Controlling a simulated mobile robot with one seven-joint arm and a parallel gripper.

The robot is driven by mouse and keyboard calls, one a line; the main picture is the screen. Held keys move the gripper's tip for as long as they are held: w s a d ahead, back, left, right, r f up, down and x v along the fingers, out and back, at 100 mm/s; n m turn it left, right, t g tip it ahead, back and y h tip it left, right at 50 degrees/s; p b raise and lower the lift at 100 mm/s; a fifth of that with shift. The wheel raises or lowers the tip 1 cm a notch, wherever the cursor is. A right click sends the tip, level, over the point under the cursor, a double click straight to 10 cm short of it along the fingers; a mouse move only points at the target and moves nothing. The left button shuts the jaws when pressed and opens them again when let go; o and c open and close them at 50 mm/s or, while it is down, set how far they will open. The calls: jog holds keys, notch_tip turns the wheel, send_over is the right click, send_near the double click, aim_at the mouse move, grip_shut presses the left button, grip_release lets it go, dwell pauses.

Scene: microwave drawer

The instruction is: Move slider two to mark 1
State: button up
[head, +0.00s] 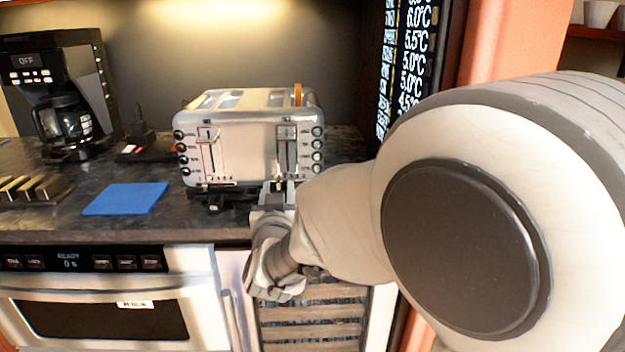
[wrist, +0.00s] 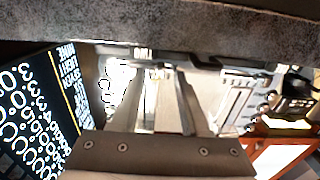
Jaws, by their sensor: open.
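A silver toaster (head: 250,105) stands on the dark counter. Its front has two vertical sliders: a left slider (head: 208,136) with a red-lined scale, and a right slider (head: 287,132) on a dark panel. My gripper (head: 279,186) is open, low in front of the right slider's panel. In the wrist view, the toaster front appears upside down and my gripper (wrist: 162,98) points toward it, its fingers apart. The fingers and glare hide parts of the right slider, and I cannot tell which mark its knob is at or whether a finger touches it.
Rows of round buttons flank both sliders. A coffee maker (head: 60,95) stands at the left, with a blue cloth (head: 125,198) on the counter before it. A dark panel with temperature readings (head: 410,65) rises right of the toaster. An oven (head: 110,300) is below the counter.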

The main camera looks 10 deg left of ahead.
jog(key=shift+w, duration=0.2)
grip_shut()
dwell(0.3)
dwell(1.2)
